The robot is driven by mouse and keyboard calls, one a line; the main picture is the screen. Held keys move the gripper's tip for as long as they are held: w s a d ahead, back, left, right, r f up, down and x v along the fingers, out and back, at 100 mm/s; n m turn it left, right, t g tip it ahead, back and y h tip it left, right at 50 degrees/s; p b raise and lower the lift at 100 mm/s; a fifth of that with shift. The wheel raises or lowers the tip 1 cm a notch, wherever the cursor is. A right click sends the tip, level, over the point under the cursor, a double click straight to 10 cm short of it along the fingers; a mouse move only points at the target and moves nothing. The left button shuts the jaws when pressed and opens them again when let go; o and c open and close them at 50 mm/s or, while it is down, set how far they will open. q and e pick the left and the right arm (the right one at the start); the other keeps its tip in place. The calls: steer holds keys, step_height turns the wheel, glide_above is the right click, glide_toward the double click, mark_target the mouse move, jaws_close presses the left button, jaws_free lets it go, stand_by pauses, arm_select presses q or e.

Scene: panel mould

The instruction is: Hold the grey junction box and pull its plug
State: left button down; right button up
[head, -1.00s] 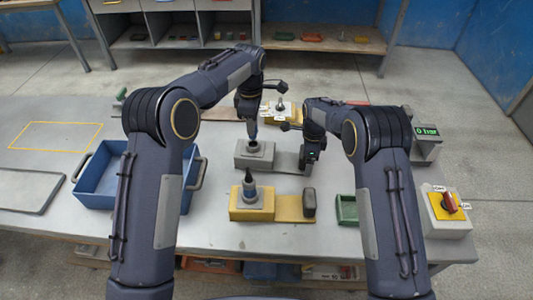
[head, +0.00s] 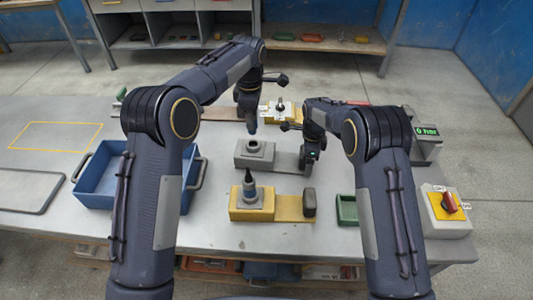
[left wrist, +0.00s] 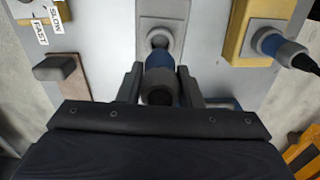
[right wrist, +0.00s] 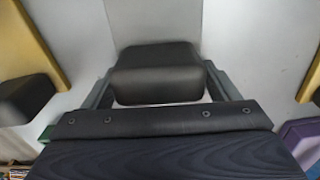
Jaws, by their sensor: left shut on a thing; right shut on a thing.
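The grey junction box (head: 241,160) sits on the table, with its socket uncovered on top. A flat grey plate runs right from it to a black handle, which my right gripper (head: 307,160) is shut on. The black handle (right wrist: 155,75) fills the jaws in the right wrist view. My left gripper (head: 250,112) is shut on the plug (head: 252,128) and holds it upright, clear above the box. In the left wrist view the blue-and-black plug (left wrist: 160,80) sits between the fingers, with the grey box (left wrist: 150,10) beyond it.
A yellow box (head: 238,213) with its own plug and black handle stands nearer. A blue bin (head: 95,187) is left, a green tray (head: 346,210) right. A red-knobbed switch box (head: 447,223) and green display (head: 427,132) are at the right.

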arm_select(q)
steer(key=shift+r, duration=1.4)
arm_select(e)
steer(key=o, duration=1.2)
step_height(320, 180, up, 12)
steer(key=shift+r, duration=0.1)
